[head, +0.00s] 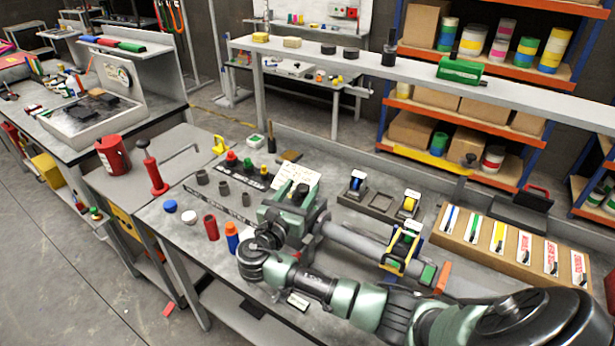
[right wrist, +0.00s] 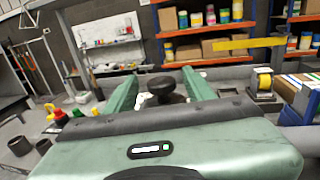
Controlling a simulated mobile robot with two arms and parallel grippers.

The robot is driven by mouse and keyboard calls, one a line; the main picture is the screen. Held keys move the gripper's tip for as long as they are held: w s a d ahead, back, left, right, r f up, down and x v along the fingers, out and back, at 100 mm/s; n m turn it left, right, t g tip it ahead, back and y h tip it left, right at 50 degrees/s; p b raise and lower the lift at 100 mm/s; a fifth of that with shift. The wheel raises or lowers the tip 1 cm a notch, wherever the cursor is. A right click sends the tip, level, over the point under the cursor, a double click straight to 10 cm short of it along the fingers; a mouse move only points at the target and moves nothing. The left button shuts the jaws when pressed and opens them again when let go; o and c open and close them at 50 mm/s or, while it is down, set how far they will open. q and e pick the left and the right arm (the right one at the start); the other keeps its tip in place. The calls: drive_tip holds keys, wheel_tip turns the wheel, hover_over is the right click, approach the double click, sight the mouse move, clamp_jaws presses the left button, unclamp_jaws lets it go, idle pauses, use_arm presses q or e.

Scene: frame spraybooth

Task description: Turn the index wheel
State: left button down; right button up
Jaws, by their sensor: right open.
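The index wheel appears as a dark round knob (right wrist: 160,86) in the right wrist view, lying in the gap between my right fingers. My right gripper (right wrist: 162,95) is open, with one green finger on each side of the knob. I cannot tell whether either finger touches it. In the head view my right gripper (head: 290,199) is at the middle of the bench, at the left end of a grey tube. There its green body and wrist partly hide the wheel. My left gripper is not in view.
A red bottle (head: 211,227) and a blue-orange bottle (head: 232,237) stand left of my wrist. A cardboard box with labelled cards (head: 470,256) is at right. A raised shelf (head: 400,75) spans the back.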

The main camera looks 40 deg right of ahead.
drive_tip(key=x, duration=0.4)
drive_tip(key=shift+d+f+p, duration=0.1)
drive_tip(key=shift+p, duration=0.25)
drive_tip(key=shift+w+d, duration=0.1)
drive_tip(key=shift+d, duration=0.1)
clamp_jaws()
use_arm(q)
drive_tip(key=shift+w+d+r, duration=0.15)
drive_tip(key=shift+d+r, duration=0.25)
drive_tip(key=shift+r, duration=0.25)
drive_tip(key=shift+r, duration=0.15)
